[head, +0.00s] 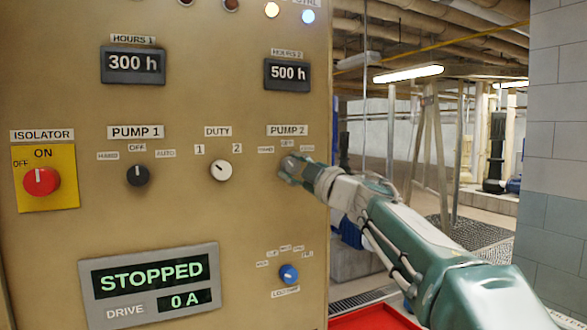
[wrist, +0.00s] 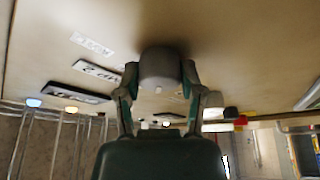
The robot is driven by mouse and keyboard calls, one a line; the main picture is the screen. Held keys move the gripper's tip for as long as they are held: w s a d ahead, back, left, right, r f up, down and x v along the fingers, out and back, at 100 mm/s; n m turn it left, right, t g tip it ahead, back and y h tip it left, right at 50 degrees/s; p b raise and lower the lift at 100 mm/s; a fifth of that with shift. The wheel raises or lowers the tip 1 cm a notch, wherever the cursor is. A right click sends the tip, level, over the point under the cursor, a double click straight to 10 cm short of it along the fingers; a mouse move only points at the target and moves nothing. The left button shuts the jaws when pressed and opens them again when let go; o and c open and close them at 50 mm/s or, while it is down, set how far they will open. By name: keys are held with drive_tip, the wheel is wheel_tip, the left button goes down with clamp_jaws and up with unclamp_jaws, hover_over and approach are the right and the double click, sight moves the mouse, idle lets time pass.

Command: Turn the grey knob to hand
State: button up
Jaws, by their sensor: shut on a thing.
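The grey knob (wrist: 160,68) stands out from the panel in the wrist view, between the two fingers of my gripper (wrist: 160,80). The fingers are shut on its sides, one on the left and one on the right. In the head view my gripper (head: 288,168) is at the panel just below the PUMP 2 label (head: 288,130) and hides the knob there. Small position labels show above and beside the fingertips, too small to read surely. I cannot tell which position the knob points to.
On the tan panel (head: 215,95) are a black PUMP 1 knob (head: 138,175), a white DUTY knob (head: 221,170), a red isolator switch (head: 41,181) and a blue knob (head: 288,274). The display (head: 150,285) reads STOPPED, 0 A. Open room lies right of the panel, before a tiled wall (head: 556,140).

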drive_tip(key=shift+f, duration=0.1)
drive_tip(key=o, duration=1)
drive_tip(key=shift+o, duration=0.8)
drive_tip(key=shift+a, duration=0.2)
drive_tip(key=v, duration=1.2)
drive_tip(key=shift+d, duration=0.1)
